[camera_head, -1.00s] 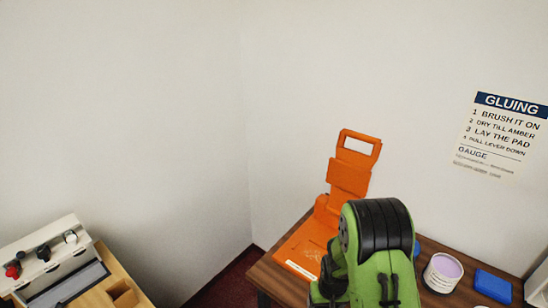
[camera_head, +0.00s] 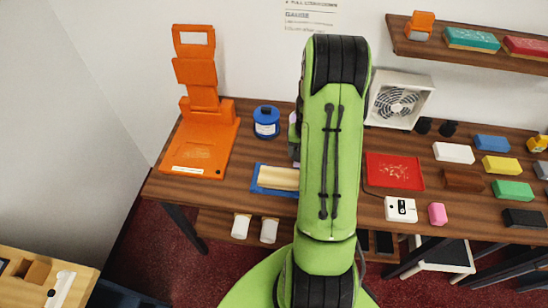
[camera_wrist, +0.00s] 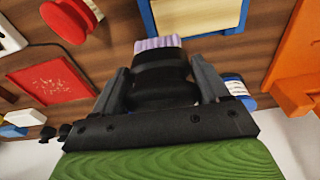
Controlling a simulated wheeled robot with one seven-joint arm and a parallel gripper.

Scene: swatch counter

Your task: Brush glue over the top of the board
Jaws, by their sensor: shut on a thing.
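The board (camera_head: 280,178) is pale yellow and lies on a blue tray (camera_head: 262,190) on the wooden counter; my arm covers its right end in the head view. In the wrist view the board (camera_wrist: 195,15) sits at the top in its blue tray. My gripper (camera_wrist: 163,85) is shut on a dark brush (camera_wrist: 160,65) with lilac bristles (camera_wrist: 157,43). The bristle tip shows just below the tray's edge; I cannot tell its height. In the head view my arm mostly hides the gripper and brush.
An orange lever press (camera_head: 200,135) stands left of the board, and a blue pot (camera_head: 266,122) behind it. A red tray (camera_head: 394,171) lies right of my arm, near a fan (camera_head: 398,100). Several coloured blocks fill the counter's right side.

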